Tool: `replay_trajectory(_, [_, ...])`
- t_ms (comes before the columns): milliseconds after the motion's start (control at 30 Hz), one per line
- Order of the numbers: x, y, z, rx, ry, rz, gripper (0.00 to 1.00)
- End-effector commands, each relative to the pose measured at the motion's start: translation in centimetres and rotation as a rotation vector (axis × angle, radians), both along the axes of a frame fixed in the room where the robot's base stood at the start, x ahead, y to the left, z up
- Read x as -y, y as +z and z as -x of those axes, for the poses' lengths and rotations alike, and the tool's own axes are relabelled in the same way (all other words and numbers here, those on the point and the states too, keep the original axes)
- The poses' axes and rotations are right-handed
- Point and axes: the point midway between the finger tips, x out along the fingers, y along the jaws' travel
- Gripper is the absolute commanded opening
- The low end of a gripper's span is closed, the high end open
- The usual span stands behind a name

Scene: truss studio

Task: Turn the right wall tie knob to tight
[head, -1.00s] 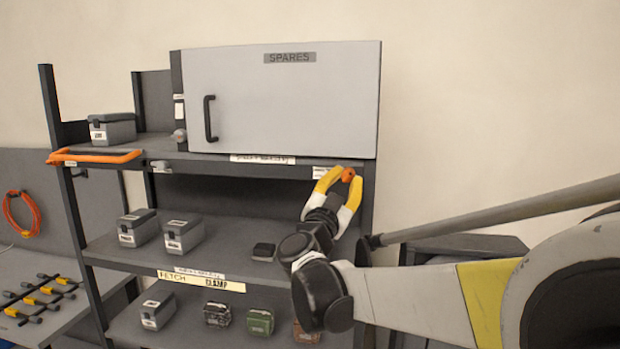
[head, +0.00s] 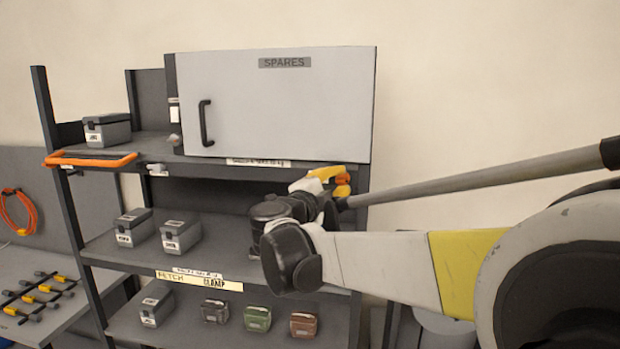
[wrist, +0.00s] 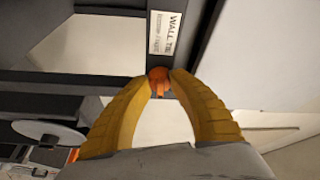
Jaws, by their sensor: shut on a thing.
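The right wall tie knob is a small orange knob (wrist: 159,74) on the dark shelf edge, below a white label reading "WALL TIE" (wrist: 168,32) in the wrist view. My gripper (wrist: 162,86) has its two yellow fingers closed on the knob, one on each side. In the head view my gripper (head: 340,178) is at the right end of the shelf edge under the spares cabinet. There the knob is hidden or cannot be told from the fingers. The knob's turn setting cannot be read.
The grey spares cabinet (head: 275,105) stands above my gripper. An orange handle bar (head: 92,160) juts out at the shelf's left. Grey boxes (head: 180,236) stand on the shelf below. A label strip (head: 200,279) runs along that lower shelf edge.

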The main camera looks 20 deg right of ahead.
Motion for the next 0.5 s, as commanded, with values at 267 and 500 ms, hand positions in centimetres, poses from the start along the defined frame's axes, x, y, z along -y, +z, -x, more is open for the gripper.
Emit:
replay_trajectory(267, [-0.03,0.28,-0.09,0.048,0.002,-0.065,0.0])
replay_trajectory(500, [-0.03,0.24,-0.1,0.057,0.002,-0.08,0.0])
